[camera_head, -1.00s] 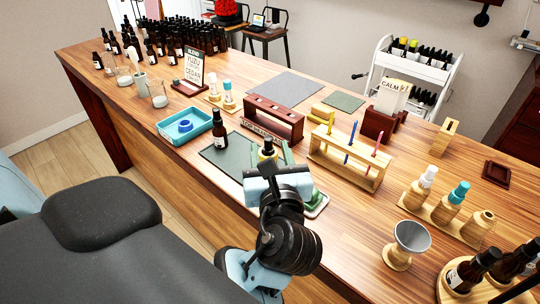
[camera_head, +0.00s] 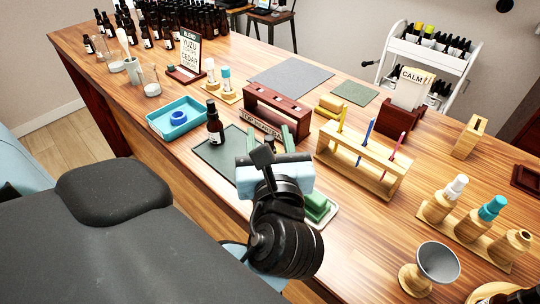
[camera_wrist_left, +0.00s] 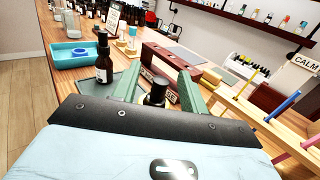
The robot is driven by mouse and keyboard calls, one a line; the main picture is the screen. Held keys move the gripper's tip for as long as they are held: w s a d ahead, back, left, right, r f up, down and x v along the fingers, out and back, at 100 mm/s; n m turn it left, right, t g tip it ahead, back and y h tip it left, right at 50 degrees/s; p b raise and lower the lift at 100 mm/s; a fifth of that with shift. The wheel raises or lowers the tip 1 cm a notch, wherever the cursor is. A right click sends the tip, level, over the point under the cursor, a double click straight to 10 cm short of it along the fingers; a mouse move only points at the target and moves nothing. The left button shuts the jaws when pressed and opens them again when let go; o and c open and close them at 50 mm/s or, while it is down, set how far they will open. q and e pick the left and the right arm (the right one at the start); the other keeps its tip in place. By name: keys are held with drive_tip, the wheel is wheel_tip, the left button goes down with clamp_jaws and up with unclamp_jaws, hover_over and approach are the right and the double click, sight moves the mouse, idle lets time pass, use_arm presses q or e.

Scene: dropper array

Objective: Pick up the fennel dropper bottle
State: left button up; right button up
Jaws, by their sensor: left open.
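A dark dropper bottle with a black cap (camera_wrist_left: 155,92) stands between the green fingers of my left gripper (camera_wrist_left: 157,80) in the left wrist view. In the head view my left gripper (camera_head: 269,138) hides most of this bottle. The gripper is open, a finger on each side, with no clear contact. A second dark bottle (camera_head: 214,127) with a white label stands upright on the dark green mat (camera_head: 205,150), left of the gripper; it also shows in the left wrist view (camera_wrist_left: 104,62). I cannot read which label says fennel. My right gripper is out of view.
A dark red rack (camera_head: 278,100) stands just behind the gripper. A wooden rack with coloured droppers (camera_head: 365,172) is to its right. A teal tray (camera_head: 160,130) is left. A green block (camera_head: 318,205) lies close to the gripper's right. Several bottles crowd the far left.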

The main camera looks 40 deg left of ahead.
use_arm(q)
clamp_jaws()
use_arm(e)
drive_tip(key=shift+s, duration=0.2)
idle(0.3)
